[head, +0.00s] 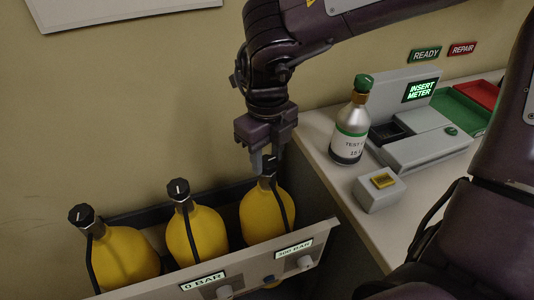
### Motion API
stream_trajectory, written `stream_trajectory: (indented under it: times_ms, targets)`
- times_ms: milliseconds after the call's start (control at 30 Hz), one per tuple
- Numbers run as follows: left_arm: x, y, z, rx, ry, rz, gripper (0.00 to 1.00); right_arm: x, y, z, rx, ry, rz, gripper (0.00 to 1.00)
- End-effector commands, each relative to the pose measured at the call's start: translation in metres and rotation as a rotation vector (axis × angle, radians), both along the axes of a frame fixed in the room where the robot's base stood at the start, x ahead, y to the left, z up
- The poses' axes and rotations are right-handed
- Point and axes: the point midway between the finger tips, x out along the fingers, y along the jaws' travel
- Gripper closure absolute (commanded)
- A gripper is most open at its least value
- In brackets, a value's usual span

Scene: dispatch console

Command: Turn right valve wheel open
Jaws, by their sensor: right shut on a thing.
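Three yellow cylinders stand in a row in a grey rack (150,286), each with a dark valve wheel on its neck. The right cylinder (267,214) has the right valve wheel (268,166) on top, partly hidden by my fingers. My right gripper (264,156) points down from above and is shut on this right valve wheel. The left cylinder (124,258) and the middle cylinder (197,236) have uncovered wheels with white marks. My left gripper is not in view.
The rack front has a "0 BAR" display (202,281), a second display (293,250) reading about 300 BAR, and knobs. On the counter (340,187) right of the rack stand a silver test bottle (350,132), a small grey box (379,191) and a meter station (425,145).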

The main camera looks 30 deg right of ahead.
Motion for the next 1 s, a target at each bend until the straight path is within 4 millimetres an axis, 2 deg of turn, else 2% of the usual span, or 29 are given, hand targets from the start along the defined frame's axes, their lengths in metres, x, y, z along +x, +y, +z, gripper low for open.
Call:
stream_trajectory:
  times_ms: [33,167,500,567,800,1000]
  targets:
    - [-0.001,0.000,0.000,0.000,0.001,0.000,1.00,0.001,0.000,0.001,0.000,-0.005,0.001,0.59]
    - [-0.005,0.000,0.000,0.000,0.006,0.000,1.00,0.001,0.000,0.001,0.001,-0.004,0.001,0.42]
    - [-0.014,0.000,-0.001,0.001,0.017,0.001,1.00,0.001,0.000,0.004,0.000,-0.004,0.000,0.41]
    - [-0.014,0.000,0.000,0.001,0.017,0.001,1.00,0.001,0.000,0.010,0.000,-0.005,0.000,0.41]
    - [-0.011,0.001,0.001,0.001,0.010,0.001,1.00,0.002,0.000,0.052,0.000,-0.007,0.000,0.41]
    - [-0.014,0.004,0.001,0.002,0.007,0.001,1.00,0.001,0.000,0.075,0.000,-0.005,0.000,0.41]
